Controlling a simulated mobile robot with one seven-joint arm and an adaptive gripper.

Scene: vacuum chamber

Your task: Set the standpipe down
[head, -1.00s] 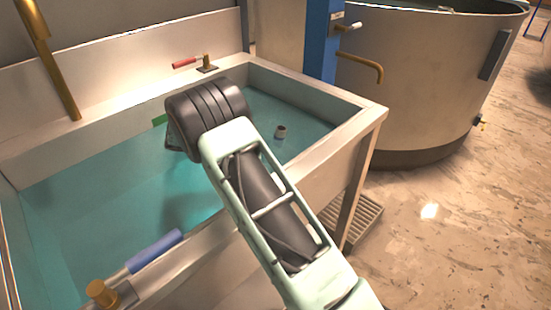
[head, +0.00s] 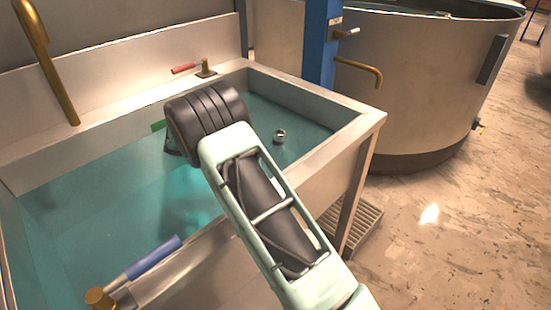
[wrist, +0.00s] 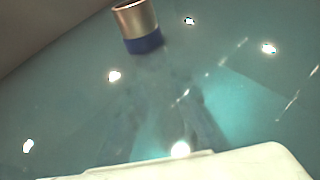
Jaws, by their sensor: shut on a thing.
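My gripper (head: 173,143) shows only as a dark edge under my black ribbed wrist, low over the basin's water. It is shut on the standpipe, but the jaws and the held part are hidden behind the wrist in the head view. In the wrist view an open-topped brass cylinder with a blue lower band (wrist: 138,28) rises at the top edge. A short round fitting (head: 280,136) stands at the water in the right part of the basin, apart from my wrist. I cannot tell whether these two are the same thing.
The metal basin (head: 325,153) holds teal water. A red-handled lever (head: 184,69) is on its back rim, a blue-handled lever (head: 153,257) on its front rim. A brass spout (head: 57,70) stands at the left. A large round tank (head: 425,90) is behind right.

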